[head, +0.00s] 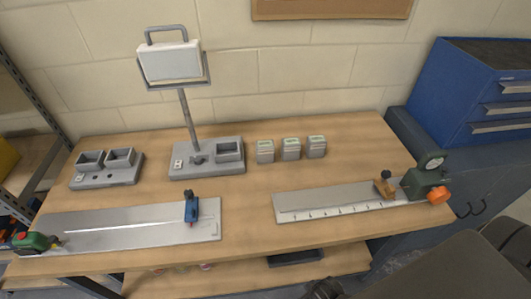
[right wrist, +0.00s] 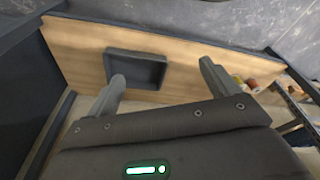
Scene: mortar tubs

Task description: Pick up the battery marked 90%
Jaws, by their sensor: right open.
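Three small grey batteries stand in a row on the wooden table: a left one (head: 265,151), a middle one (head: 290,149) and a right one (head: 316,147). Each has a greenish mark on top, too small to read, so I cannot tell which is marked 90%. My right gripper (right wrist: 162,72) is open and empty in the right wrist view, its fingers wide apart. It faces a wooden surface with a dark tray, away from the batteries. My left gripper is not in view.
A grey stand with a lamp-like head (head: 172,62) and a socketed base (head: 207,160) is left of the batteries. A two-socket unit (head: 106,168) stands farther left. Metal plates (head: 130,225) lie in front. A blue drawer cabinet (head: 470,92) is right. A dark tray (right wrist: 136,70) lies low.

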